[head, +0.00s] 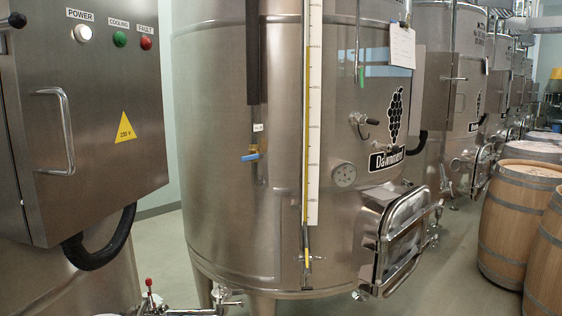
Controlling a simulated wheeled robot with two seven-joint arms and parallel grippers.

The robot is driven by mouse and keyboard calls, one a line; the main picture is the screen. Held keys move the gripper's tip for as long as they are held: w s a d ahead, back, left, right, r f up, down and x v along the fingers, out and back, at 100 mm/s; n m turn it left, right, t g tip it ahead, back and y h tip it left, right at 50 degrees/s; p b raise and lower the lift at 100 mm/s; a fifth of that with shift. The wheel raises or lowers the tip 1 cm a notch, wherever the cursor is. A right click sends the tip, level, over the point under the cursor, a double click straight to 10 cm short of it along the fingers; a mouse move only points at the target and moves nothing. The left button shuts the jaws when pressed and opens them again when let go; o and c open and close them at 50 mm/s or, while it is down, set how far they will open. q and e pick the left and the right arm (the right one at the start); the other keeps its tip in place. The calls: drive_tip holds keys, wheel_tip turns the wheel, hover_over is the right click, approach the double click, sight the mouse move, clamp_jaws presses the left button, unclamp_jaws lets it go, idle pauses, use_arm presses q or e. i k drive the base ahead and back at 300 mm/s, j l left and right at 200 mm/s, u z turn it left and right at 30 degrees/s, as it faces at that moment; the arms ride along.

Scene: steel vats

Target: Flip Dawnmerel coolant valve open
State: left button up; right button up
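The steel vat (225,200) labelled Dawnmerel stands in the middle of the head view. A vertical pipe with dark insulation (253,60) runs down its front left. Low on that pipe is a small brass valve with a blue lever handle (250,157), below a small white tag (258,128) too small to read. The blue handle lies nearly horizontal, across the line of the pipe. Neither of my grippers is in view.
A steel control cabinet (80,130) with a handle fills the left. A red-handled valve (149,284) sits low at the left. A hatch door (400,240) juts from the vat's lower right. Wooden barrels (515,215) line the right; floor (450,275) between is clear.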

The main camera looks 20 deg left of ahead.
sight(255, 156)
drive_tip(key=i+u, duration=0.85)
drive_tip(key=i+l+u, duration=0.25)
drive_tip(key=u, duration=0.2)
drive_tip(key=i+l, duration=0.05)
drive_tip(key=i, duration=0.05)
